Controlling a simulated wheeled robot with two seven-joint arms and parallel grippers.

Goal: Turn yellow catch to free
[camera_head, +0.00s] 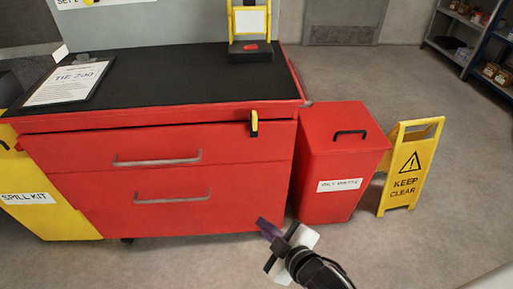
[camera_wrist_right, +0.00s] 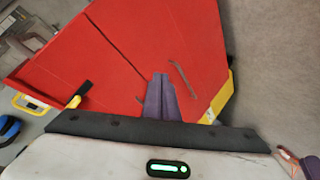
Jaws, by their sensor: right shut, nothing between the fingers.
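The yellow catch (camera_head: 254,124) is a small yellow lever with a dark part, at the upper right of the red cabinet's front (camera_head: 225,147), beside the top drawer. It hangs about upright. In the right wrist view, a small yellow and black piece at the left looks like the catch (camera_wrist_right: 74,101). My right gripper (camera_head: 265,228) is low in front of the cabinet's lower right corner, well below the catch and apart from it. Its purple fingers (camera_wrist_right: 160,98) are shut and empty. My left gripper is not in view.
A red waste bin (camera_head: 338,160) stands right of the cabinet, with a yellow "keep clear" sign (camera_head: 408,187) beyond it. A yellow spill kit (camera_head: 45,217) is at the left. A clipboard (camera_head: 70,82) lies on the black top. Floor at the lower right is clear.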

